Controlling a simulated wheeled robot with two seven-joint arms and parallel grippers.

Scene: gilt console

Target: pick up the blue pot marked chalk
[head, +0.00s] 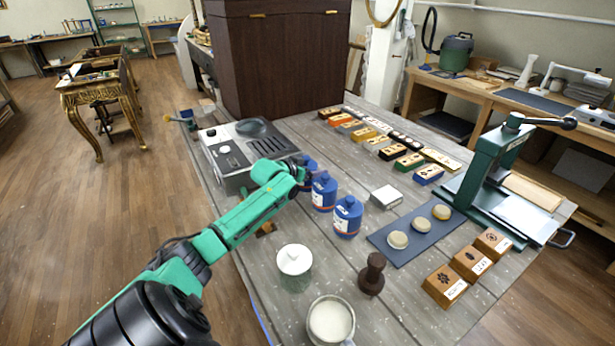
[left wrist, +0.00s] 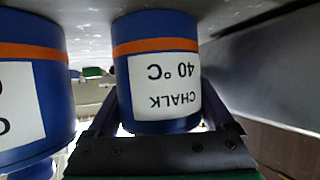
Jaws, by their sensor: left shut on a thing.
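The blue pot marked chalk (left wrist: 160,95) fills the middle of the left wrist view, upside down there, with an orange band and a white label reading "CHALK 40 °C". My left gripper (left wrist: 158,125) is shut on it, one finger on each side. In the head view the chalk pot (head: 310,170) is the farthest of three blue pots, partly hidden by my left gripper (head: 301,170). I cannot tell whether it touches the table. A second blue pot (head: 324,195) stands close beside it, and a third (head: 347,218) stands nearer. My right gripper is out of view.
A grey machine (head: 238,180) stands just left of the pots, with a dark cabinet (head: 280,60) behind. A white lidded jar (head: 294,260), a mug (head: 331,320) and a brown stamp (head: 372,275) stand in front. A small pale box (head: 386,197) lies right.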

